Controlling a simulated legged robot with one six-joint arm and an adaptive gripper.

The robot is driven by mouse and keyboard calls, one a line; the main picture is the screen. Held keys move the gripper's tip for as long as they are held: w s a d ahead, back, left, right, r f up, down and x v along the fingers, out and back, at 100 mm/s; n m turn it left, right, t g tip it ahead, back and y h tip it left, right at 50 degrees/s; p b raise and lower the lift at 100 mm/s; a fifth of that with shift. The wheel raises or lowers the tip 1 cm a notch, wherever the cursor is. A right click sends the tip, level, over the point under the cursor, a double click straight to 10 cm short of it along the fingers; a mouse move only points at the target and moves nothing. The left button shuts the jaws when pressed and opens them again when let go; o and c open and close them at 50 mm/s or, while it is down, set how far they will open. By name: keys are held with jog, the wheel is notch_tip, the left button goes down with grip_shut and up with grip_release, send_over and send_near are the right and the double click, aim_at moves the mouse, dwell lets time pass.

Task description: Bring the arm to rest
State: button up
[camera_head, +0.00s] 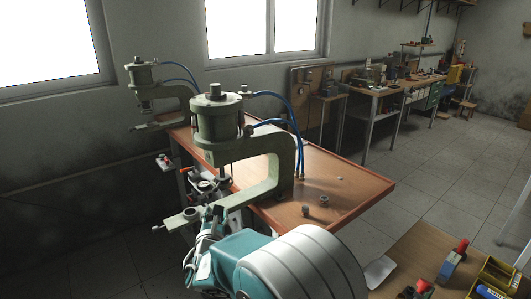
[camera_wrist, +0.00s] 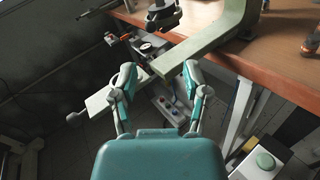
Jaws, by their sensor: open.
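My gripper (camera_head: 212,212) is in front of the near green pneumatic press (camera_head: 262,180), close to its lower arm. In the wrist view my gripper (camera_wrist: 158,72) is open, its two teal and grey fingers apart. The press's green lower arm (camera_wrist: 205,48) reaches toward the gap between the fingertips. I see nothing held. Whether a finger touches the press cannot be told. My teal and white arm comes in from the bottom of the head view.
The presses stand at a wooden table (camera_head: 345,187); a second press (camera_head: 145,95) is farther back. A control box with buttons (camera_wrist: 172,108) shows below the fingers. A lower-right bench (camera_head: 415,245) holds yellow bins (camera_head: 497,275). The tiled floor at right is open.

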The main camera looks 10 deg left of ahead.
jog(key=d+r+m+g+h, duration=0.1)
jog(key=d+r+m+h, duration=0.3)
jog(key=d, duration=0.5)
jog(key=d+r+m+g+h, duration=0.1)
jog(key=d+r+m+h, duration=0.15)
jog(key=d+m, duration=0.4)
jog(key=s+d+r+m+g+h, duration=0.1)
jog(key=s+d+m+g+h, duration=0.2)
jog(key=d, duration=0.5)
jog(key=s+d+r+m+g+h, duration=0.1)
jog(key=s+d+m+g+h, duration=0.15)
jog(key=d+m, duration=0.4)
jog(key=s+d+f+m+g+y, duration=0.1)
jog(key=s+d+m+g+y, duration=0.1)
jog(key=s+d+m, duration=0.4)
jog(key=s+d+m+g+y, duration=0.1)
jog(key=s+d+m+g, duration=0.2)
jog(key=s, duration=0.5)
jog(key=s+a+f+m+y, duration=0.1)
jog(key=s+m+y, duration=0.4)
jog(key=s, duration=0.6)
jog(key=shift+a+f+m+y, duration=0.15)
jog(key=shift+a+m+y, duration=0.25)
jog(key=shift+m, duration=0.4)
